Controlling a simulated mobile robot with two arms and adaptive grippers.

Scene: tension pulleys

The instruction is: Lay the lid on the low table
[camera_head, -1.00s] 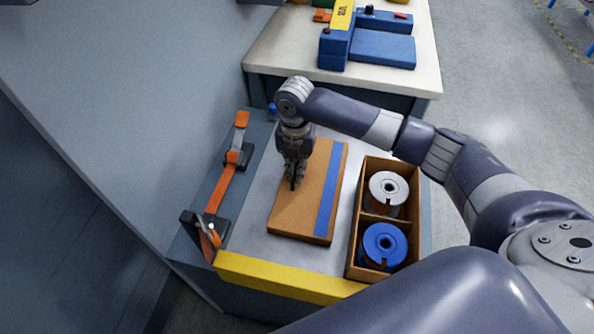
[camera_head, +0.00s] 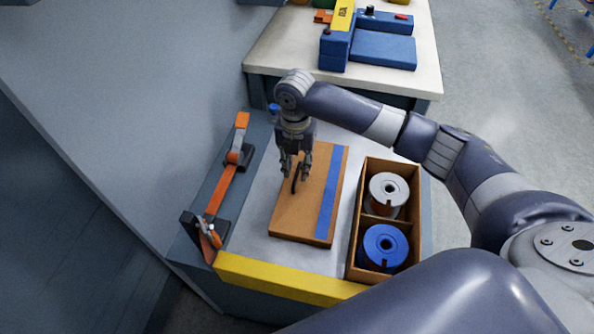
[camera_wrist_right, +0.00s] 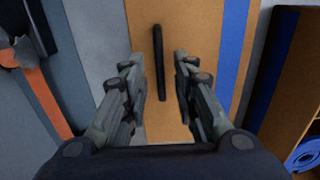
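The lid is a flat tan board (camera_head: 287,214) with a blue stripe along its right side and a thin black handle (camera_head: 294,184). It lies on the light top of the low table (camera_head: 256,238). My right gripper (camera_head: 295,176) is above the lid by the handle. In the right wrist view the gripper (camera_wrist_right: 160,90) is open, its fingers apart on either side of the black handle (camera_wrist_right: 159,65) and not touching it. The lid also fills the middle of that view (camera_wrist_right: 200,30). My left gripper is not in view.
An open wooden box (camera_head: 354,245) to the right of the lid holds a white spool (camera_head: 376,188) and a blue spool (camera_head: 370,245). An orange strap (camera_head: 220,186) with black mounts runs along the left. A yellow edge (camera_head: 290,280) lines the front. Another table (camera_head: 275,55) stands behind.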

